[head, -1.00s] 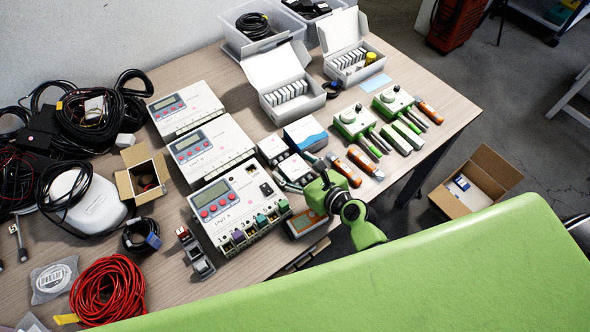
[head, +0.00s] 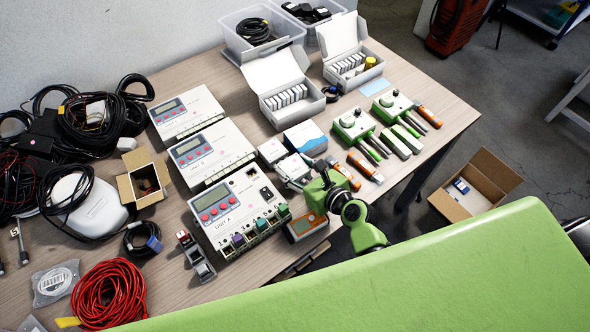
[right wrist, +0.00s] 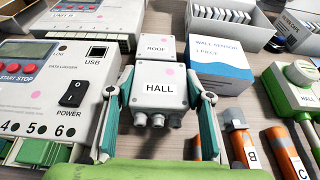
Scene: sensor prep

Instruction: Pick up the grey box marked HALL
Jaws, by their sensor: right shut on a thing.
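The grey box marked HALL (right wrist: 159,92) has a pink dot on its top and several cable glands on its near side. It also shows in the head view (head: 293,166). My right gripper (right wrist: 160,98) has one finger on each side of this box and is shut on it. In the head view the right gripper (head: 302,178) comes in from the lower right and partly covers the box. I cannot tell whether the box is clear of the table. My left gripper is not in view.
A similar box marked ROOF (right wrist: 158,48) is directly behind HALL. Unit A (head: 236,205) stands close on the left, and the WALL SENSOR carton (right wrist: 218,62) on the right. Orange-handled tools (head: 341,172) and green HALL-marked devices (head: 354,125) lie to the right. The table's front edge is near.

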